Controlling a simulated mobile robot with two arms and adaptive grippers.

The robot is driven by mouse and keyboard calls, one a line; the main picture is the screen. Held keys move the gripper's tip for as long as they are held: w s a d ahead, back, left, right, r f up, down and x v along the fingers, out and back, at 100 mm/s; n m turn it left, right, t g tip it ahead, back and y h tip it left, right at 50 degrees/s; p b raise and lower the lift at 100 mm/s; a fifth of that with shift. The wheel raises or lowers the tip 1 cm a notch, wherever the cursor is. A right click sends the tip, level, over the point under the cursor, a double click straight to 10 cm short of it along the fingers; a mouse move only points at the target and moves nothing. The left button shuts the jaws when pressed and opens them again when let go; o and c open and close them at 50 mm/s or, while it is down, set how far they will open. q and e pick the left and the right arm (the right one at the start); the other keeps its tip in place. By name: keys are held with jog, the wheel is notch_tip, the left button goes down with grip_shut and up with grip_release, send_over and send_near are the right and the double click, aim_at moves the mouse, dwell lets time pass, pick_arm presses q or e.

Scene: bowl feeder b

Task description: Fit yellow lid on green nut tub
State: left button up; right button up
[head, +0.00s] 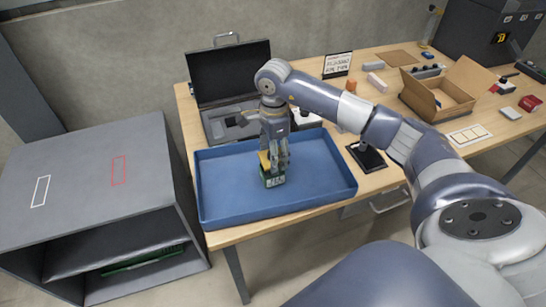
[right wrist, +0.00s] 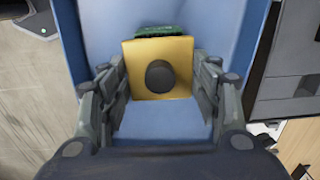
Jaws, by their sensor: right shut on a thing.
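The yellow lid (right wrist: 135,55) is a flat square plate with a round black knob in its middle. My right gripper (right wrist: 160,66) has its fingers on the lid's two opposite edges and is shut on it. The green nut tub (right wrist: 160,31) shows just beyond the lid in the right wrist view. In the head view the tub (head: 272,180) stands in the blue tray, directly under my right gripper (head: 274,164). A strip of the yellow lid (head: 264,159) shows there at the tub's upper left. I cannot tell whether the lid is seated. My left gripper is not in view.
The blue tray (head: 325,175) has raised walls and is otherwise clear. An open black case (head: 229,72) stands behind it. A black stand (head: 367,157) is to its right. An open cardboard box (head: 436,97) and small items lie farther right. A grey cabinet (head: 85,170) stands left.

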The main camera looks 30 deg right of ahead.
jog(key=shift+w+a+f+p, duration=0.1)
jog(key=shift+f+p, duration=0.2)
jog(key=shift+f, duration=0.2)
notch_tip(320, 180, down, 2)
jog(key=shift+f+p, duration=0.1)
jog(key=shift+p, duration=0.4)
jog(key=shift+f, duration=0.2)
jog(key=o, duration=1)
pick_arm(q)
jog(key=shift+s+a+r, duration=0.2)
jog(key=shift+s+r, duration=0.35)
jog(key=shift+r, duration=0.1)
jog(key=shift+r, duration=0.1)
pick_arm(e)
jog(key=shift+r, duration=0.1)
notch_tip(320, 180, up, 10)
jog(key=b, duration=0.3)
jog(key=shift+r, duration=0.2)
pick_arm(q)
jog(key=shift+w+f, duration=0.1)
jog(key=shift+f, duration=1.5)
pick_arm(e)
jog(key=shift+r, duration=0.75)
